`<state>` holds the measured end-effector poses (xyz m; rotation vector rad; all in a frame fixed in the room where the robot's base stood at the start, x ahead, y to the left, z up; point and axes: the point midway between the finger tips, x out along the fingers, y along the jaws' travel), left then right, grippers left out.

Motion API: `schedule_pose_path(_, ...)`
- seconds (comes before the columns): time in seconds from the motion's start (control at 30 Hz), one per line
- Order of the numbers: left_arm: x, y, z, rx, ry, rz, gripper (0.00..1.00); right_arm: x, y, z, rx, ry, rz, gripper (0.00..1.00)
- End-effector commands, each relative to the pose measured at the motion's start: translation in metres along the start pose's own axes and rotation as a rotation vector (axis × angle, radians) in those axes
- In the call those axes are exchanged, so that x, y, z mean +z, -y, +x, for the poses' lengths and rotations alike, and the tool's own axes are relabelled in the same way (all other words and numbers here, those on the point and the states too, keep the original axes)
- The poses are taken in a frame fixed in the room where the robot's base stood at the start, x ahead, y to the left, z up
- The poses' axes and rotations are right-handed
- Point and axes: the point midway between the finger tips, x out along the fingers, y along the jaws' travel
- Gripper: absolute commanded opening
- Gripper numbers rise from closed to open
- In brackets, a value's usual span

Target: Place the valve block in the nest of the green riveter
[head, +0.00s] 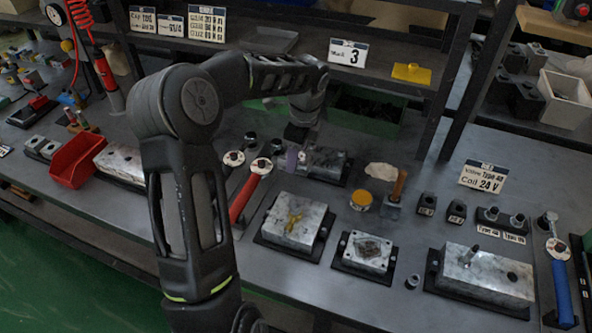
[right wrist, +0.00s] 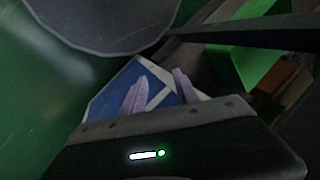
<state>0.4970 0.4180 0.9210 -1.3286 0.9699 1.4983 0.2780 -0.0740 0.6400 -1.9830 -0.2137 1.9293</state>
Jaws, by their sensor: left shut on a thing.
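My left gripper (head: 297,158) is over the back middle of the bench, with a pale purple finger showing. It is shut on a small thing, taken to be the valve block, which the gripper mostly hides. A grey metal block on a dark base (head: 328,160) is right beside the fingers; I cannot tell whether they touch it. I cannot make out a green riveter for sure. My right gripper (right wrist: 160,88) shows only in the right wrist view, its two purple fingers apart with nothing seen between them.
Red-handled tools (head: 250,192) lie left of the left gripper.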

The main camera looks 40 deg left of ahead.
Motion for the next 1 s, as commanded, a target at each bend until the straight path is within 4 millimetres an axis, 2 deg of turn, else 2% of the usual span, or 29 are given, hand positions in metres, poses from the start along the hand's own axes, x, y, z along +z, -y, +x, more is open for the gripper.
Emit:
schedule_pose_path(0.1, 0.002, 0.001, -0.014, -0.002, 0.000, 0.000, 0.00, 0.000, 0.000, 0.002, -0.001, -0.001, 0.000, 0.36)
schedule_pose_path(0.2, 0.002, 0.000, -0.019, 0.000, 0.000, 0.000, 0.00, 0.000, 0.000, 0.002, -0.001, -0.001, -0.001, 0.36)
schedule_pose_path(0.83, 0.002, 0.000, -0.020, 0.000, 0.000, 0.000, 0.00, 0.000, 0.000, 0.001, -0.001, -0.001, -0.001, 0.36)
schedule_pose_path(1.0, 0.004, 0.000, -0.032, 0.000, 0.000, 0.000, 0.00, 0.000, 0.003, -0.010, 0.002, 0.001, 0.001, 0.36)
